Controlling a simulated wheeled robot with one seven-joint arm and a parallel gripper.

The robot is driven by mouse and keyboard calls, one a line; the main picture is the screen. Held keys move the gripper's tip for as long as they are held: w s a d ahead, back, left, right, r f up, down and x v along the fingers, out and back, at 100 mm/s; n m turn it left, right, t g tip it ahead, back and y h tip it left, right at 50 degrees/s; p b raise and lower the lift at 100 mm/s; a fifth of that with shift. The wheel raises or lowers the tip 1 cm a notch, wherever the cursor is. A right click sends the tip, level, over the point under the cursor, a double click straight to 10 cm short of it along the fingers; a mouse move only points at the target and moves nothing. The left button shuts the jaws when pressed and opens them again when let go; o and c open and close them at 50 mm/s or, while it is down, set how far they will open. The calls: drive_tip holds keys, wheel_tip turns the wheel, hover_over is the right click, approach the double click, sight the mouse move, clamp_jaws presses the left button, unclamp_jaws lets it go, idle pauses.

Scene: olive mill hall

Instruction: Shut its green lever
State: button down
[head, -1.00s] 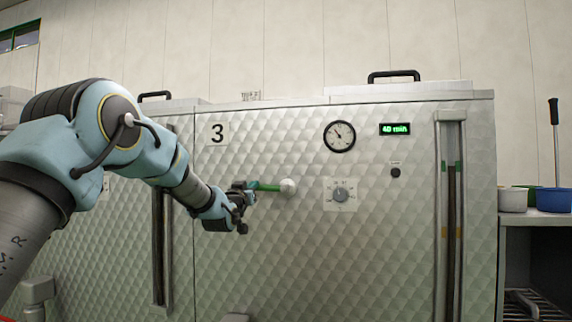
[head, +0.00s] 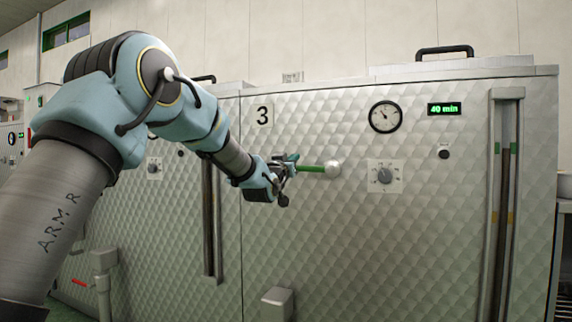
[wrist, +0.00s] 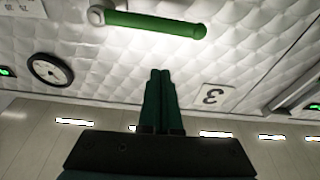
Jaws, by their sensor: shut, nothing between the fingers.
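The green lever (head: 311,168) lies level on the quilted steel front of machine 3. It runs left from its round pale pivot (head: 332,168). In the wrist view the whole green lever (wrist: 155,22) crosses the top of the picture. My gripper (head: 294,160) is at the lever's free left end in the head view and hides part of that end. In the wrist view the two dark green fingers (wrist: 160,73) are together and empty, pointing toward the lever. They appear apart from it there; the head view does not settle whether they touch.
A gauge (head: 385,116), a green "40 min" display (head: 447,109) and a dial (head: 385,176) are on the panel right of the lever. A sight-glass column (head: 503,200) runs down the right side. A spout (head: 277,302) sticks out below.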

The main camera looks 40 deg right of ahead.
drive_tip(key=v, duration=0.7)
drive_tip(key=shift+a, duration=0.3)
drive_tip(key=w+a+f+n+y, duration=0.1)
drive_tip(key=w+a+f+y, duration=0.3)
drive_tip(key=a+f, duration=0.25)
drive_tip(key=w+a+f+n+y, duration=0.1)
drive_tip(key=w+a+f+y, duration=0.2)
drive_tip(key=a+f, duration=0.35)
drive_tip(key=a+f+n+g+y, duration=0.1)
drive_tip(key=a+f+y, duration=0.25)
drive_tip(key=a, duration=0.55)
drive_tip(key=a+f+n+g+y, duration=0.15)
drive_tip(key=a+f, duration=0.25)
drive_tip(key=a, duration=0.4)
drive_tip(key=s+a+f+n+g+y, duration=0.2)
drive_tip(key=s+a+f+g+y, duration=0.3)
drive_tip(key=s+a, duration=0.6)
drive_tip(key=s+a+f+n+g, duration=0.3)
drive_tip(key=s+a+f, duration=0.5)
drive_tip(key=a, duration=0.4)
wheel_tip(320, 180, up, 28)
drive_tip(key=p, duration=2.5)
drive_tip(key=shift+s+f+p, duration=0.25)
drive_tip(key=shift+s+p, duration=0.1)
drive_tip(key=shift+s, duration=0.1)
drive_tip(key=c, duration=1.6)
unclamp_jaws()
